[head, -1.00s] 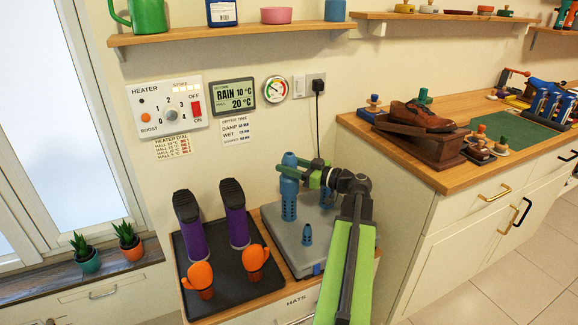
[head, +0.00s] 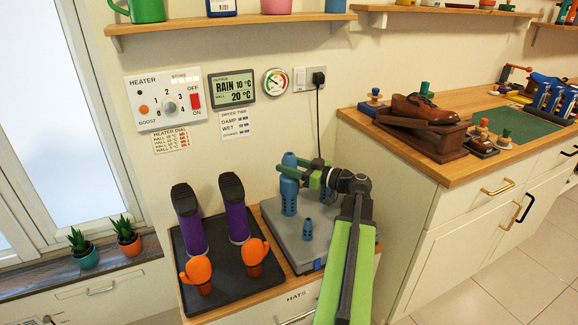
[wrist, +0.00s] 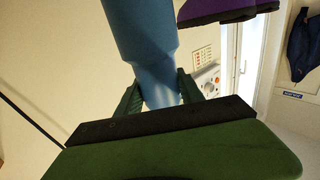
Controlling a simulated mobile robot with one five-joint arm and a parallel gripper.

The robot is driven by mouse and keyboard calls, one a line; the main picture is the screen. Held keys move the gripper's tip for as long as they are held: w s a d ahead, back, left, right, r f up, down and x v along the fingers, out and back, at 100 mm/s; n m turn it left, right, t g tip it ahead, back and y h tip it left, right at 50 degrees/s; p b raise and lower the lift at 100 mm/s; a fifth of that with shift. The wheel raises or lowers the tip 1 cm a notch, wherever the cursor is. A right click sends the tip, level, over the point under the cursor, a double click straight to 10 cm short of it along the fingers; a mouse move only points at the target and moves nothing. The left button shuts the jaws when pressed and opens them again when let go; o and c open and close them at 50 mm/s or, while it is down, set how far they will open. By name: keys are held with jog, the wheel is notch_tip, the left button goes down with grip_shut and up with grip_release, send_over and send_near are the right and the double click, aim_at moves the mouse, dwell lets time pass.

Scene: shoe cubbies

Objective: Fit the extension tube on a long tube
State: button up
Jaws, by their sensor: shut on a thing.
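My gripper (head: 292,171) is shut on the upper part of an upright blue tube, the extension tube (head: 289,159), above the grey dryer base. Directly below it stands a blue long tube (head: 289,204) with slots. The two look in line; whether the upper one is seated or only just above cannot be told, as my gripper covers part of the area. In the wrist view the extension tube (wrist: 143,40) narrows to a paler section between the green fingers (wrist: 157,97). A short slotted blue tube (head: 307,229) stands on the base in front.
The grey dryer base (head: 327,240) sits on the cabinet. A black cord (head: 319,125) hangs behind the tube. The shoe counter (head: 455,170) is at right.

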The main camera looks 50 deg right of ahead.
jog(key=shift+f+b, duration=1.45)
jog(key=shift+f, duration=0.1)
jog(key=o, duration=1.5)
jog(key=shift+c, duration=0.2)
jog(key=v, duration=1.7)
jog(key=shift+s, duration=0.2)
jog(key=shift+f, duration=0.1)
